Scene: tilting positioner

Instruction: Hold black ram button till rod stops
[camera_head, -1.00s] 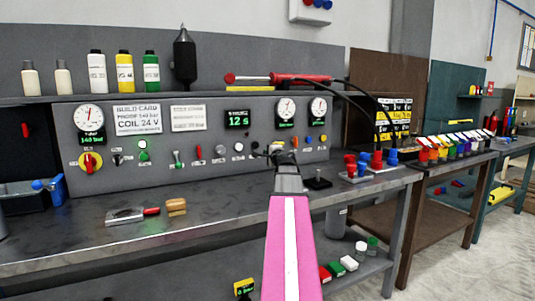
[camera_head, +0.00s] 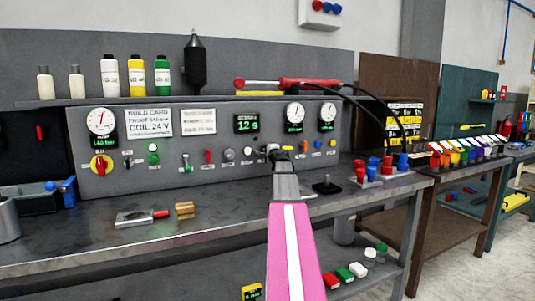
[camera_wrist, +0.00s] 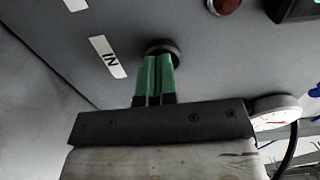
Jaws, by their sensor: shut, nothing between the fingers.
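My gripper (camera_head: 279,155) is at the lower row of controls on the grey panel in the head view. In the wrist view its two green fingers (camera_wrist: 154,72) are shut together, with nothing between them. Their tips are at a round black button (camera_wrist: 162,46) beside a label reading IN, and appear to meet its face; how far it is pressed cannot be told. In the head view the button is hidden by my gripper. The red ram (camera_head: 308,82) lies on the shelf above, with its rod (camera_head: 263,81) out to the left.
The control panel (camera_head: 215,150) carries gauges, a timer display, switches and other buttons close to my gripper. Black hoses (camera_head: 373,108) run down from the ram at right. A joystick-like black knob (camera_head: 327,186) stands on the bench. The bench's left front (camera_head: 80,245) is mostly clear.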

